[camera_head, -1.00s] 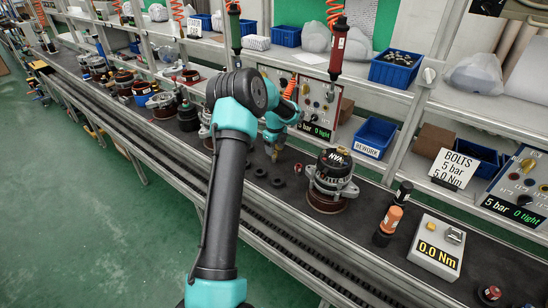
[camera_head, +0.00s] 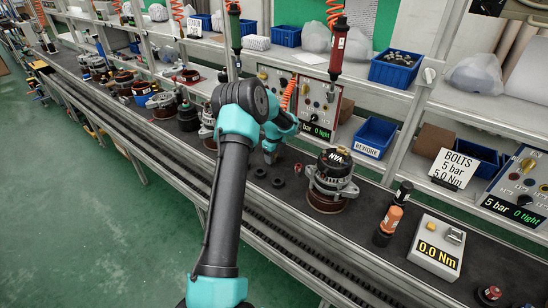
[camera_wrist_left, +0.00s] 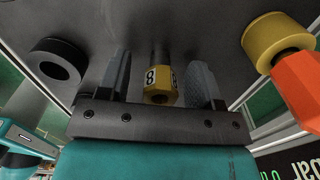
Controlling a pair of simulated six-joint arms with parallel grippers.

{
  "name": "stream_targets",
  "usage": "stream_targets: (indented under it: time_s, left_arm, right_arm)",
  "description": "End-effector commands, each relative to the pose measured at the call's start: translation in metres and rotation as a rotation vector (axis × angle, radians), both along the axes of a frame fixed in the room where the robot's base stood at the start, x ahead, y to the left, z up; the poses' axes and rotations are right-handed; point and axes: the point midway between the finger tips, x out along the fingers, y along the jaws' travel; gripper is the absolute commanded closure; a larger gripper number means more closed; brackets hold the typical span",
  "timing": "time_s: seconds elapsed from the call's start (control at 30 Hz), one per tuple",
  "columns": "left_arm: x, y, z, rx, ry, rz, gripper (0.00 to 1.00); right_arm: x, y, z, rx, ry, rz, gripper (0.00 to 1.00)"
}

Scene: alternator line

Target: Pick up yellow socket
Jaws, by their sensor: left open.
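The yellow socket (camera_wrist_left: 158,87), marked with an 8, shows in the wrist view between the two fingers of my left gripper (camera_wrist_left: 160,90). There is a visible gap on each side of it, so the fingers are open and not closed on it. In the head view my left gripper (camera_head: 270,156) is low over the bench, and the socket is hidden there behind my arm. My right gripper is in neither view.
A black ring-shaped part (camera_wrist_left: 58,65) lies left in the wrist view; a yellow round part (camera_wrist_left: 272,40) is at right.

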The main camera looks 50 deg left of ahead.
Motion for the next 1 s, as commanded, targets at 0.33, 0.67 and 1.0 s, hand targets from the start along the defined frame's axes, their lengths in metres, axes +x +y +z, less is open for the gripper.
stream_targets:
  time_s: [0.33,0.67,1.0]
  left_arm:
    - [0.0,0.0,0.0,0.0,0.0,0.0,0.72]
    - [0.0,0.0,0.0,0.0,0.0,0.0,0.9]
    - [0.0,0.001,0.014,0.002,-0.003,0.0,0.9]
  right_arm:
    - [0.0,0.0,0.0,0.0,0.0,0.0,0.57]
    - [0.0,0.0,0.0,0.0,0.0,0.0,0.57]
    - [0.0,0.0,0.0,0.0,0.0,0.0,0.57]
